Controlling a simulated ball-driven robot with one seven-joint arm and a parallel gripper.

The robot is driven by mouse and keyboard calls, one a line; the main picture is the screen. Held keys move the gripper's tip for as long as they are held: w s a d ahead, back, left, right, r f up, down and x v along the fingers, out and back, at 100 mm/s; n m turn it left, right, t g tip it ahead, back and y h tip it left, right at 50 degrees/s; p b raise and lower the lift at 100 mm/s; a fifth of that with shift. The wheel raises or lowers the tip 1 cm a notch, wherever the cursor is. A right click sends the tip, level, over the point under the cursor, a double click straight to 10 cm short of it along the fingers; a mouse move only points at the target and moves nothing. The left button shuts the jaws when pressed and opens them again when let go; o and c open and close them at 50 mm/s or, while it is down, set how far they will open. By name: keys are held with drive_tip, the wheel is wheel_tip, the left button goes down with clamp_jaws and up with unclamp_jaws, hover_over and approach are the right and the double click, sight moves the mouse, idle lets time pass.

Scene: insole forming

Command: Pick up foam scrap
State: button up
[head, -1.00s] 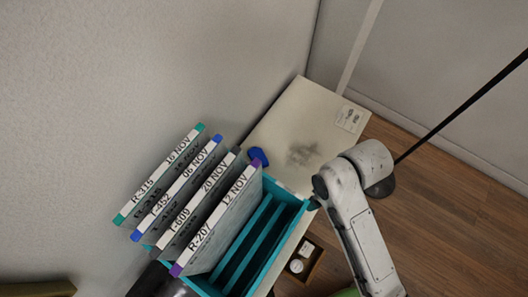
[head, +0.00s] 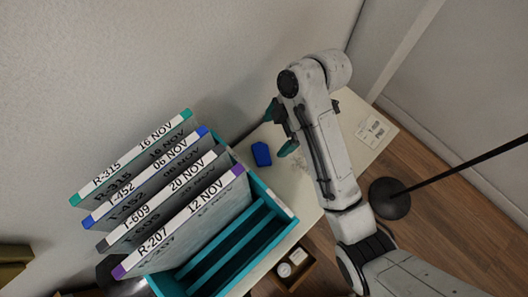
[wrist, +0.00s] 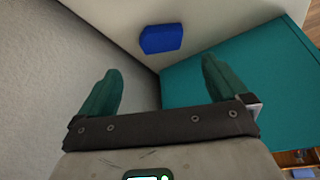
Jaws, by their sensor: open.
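The foam scrap, a small blue block (head: 262,154), lies on the pale table top beside the teal rack, near the wall. It also shows in the wrist view (wrist: 161,38), ahead of the fingertips. My gripper (head: 281,128) is open and empty, with its teal fingers just above and to the right of the block in the head view. In the wrist view my gripper (wrist: 157,82) has its two fingers apart, with nothing between them. The block is apart from both fingers.
The teal rack (head: 284,243) holds several labelled panels (head: 187,228) upright, close to the block. The wall runs behind the table (head: 345,120). A white label card (head: 371,131) lies at the table's right. A small wooden tray (head: 291,271) and a black stand base (head: 389,198) are nearby.

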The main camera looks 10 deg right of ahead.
sight(262, 153)
drive_tip(key=b+x, duration=0.2)
drive_tip(key=x, duration=0.2)
drive_tip(key=shift+f, duration=0.3)
drive_tip(key=shift+x, duration=2.65)
drive_tip(key=shift+s+a, duration=0.1)
drive_tip(key=c, duration=0.9)
